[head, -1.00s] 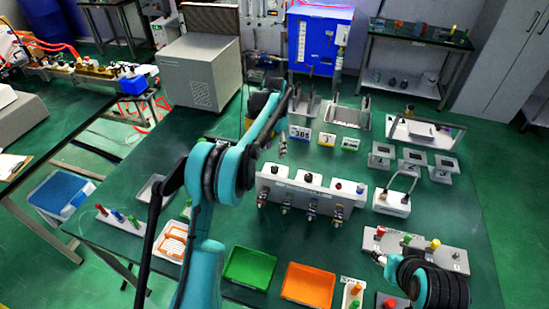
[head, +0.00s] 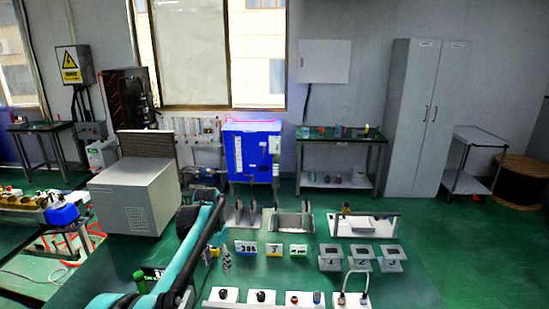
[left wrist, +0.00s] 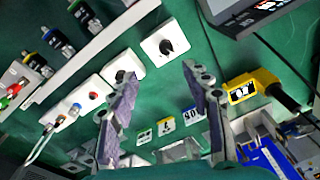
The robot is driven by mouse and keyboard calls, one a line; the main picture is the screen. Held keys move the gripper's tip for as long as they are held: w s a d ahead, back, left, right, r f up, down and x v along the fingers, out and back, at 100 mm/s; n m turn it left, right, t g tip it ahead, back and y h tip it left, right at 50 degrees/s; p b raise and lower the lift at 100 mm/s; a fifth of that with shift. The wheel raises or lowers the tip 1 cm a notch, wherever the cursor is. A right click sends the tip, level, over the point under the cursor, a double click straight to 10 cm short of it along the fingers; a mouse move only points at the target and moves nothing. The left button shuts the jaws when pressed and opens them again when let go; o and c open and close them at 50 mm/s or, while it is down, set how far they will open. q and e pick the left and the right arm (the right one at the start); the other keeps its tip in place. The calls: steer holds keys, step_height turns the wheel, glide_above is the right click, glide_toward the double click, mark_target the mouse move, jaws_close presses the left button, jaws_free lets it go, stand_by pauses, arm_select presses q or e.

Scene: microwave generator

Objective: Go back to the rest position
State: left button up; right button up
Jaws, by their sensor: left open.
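My left arm, teal and black, comes up from the lower left in the head view. My left gripper (head: 225,260) hangs over the green workbench (head: 275,278), just left of the small number signs, and looks small and partly hidden there. In the left wrist view my left gripper (left wrist: 157,73) has its two grey fingers wide apart with nothing between them. White blocks with black knobs lie beyond and beside the fingers. My right gripper is not in view.
A white row of knobbed blocks (head: 270,297) stands at the front of the bench. Number signs (head: 272,249), grey numbered stands (head: 361,258) and a white rack (head: 362,226) stand behind. A grey box (head: 135,195) is at the left. A yellow meter (left wrist: 252,87) shows near the gripper.

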arm_select(q)
steer(key=s+d+r+n+t, duration=0.1)
steer(key=s+r, duration=0.3)
steer(key=s, duration=0.4)
steer(key=s+d+r+n+t, duration=0.1)
steer(key=s+r+t, duration=0.15)
steer(key=s, duration=0.55)
steer(key=s+f+n+t, duration=0.1)
steer(key=s+f, duration=0.2)
steer(key=s, duration=0.5)
steer(key=s+f+n+t, duration=0.1)
steer(key=s+f, duration=0.2)
steer(key=s, duration=0.6)
steer(key=shift+d+n+t, duration=0.25)
steer(key=shift+n+t, duration=0.05)
steer(key=shift+t, duration=0.05)
